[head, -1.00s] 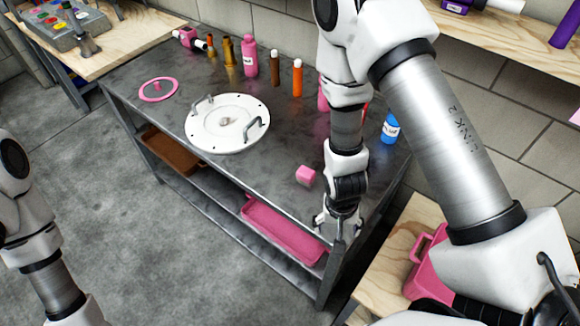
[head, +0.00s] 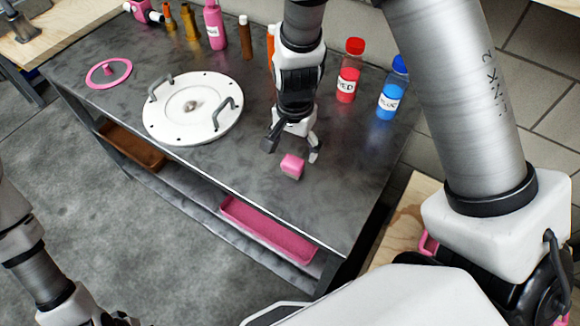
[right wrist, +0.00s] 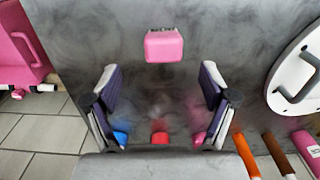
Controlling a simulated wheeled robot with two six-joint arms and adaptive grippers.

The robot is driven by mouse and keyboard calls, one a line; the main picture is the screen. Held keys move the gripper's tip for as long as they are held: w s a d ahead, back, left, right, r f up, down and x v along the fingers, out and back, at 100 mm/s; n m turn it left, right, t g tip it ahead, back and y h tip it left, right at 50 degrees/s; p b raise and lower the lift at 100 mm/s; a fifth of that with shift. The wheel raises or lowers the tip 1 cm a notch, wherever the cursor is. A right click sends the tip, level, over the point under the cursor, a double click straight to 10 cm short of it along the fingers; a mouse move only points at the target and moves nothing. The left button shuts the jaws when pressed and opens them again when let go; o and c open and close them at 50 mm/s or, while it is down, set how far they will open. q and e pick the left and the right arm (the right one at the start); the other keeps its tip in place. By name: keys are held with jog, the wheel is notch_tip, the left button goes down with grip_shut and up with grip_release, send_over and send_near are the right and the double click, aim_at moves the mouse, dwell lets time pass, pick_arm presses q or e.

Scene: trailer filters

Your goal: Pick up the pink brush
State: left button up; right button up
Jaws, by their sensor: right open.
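A small pink block-like piece (head: 292,166) lies on the dark metal table (head: 225,165). In the right wrist view the pink piece (right wrist: 163,46) has a thin grey, rough strip along its far edge, perhaps bristles, so it looks like the brush. My right gripper (head: 291,151) is open and empty, just behind the piece and pointing down. In the right wrist view its two fingers (right wrist: 160,88) stand wide apart, with the piece ahead of them and centred. My left arm shows at the lower left; its gripper (head: 120,319) is mostly cut off by the bottom edge.
A round white lid (head: 165,122) with two grey handles sits left of my right gripper. A red bottle (head: 347,80) and a blue bottle (head: 388,98) stand behind to the right. A pink tray (head: 265,230) is on the lower shelf. The tabletop in front is clear.

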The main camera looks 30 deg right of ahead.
aim_at(293, 161)
jog(key=f, duration=0.8)
jog(key=shift+w+d+b, duration=0.1)
jog(key=shift+w+b, duration=0.1)
jog(key=shift+b, duration=0.15)
jog(key=shift+w, duration=0.25)
jog(key=shift+s, duration=0.15)
jog(key=c, duration=1.2)
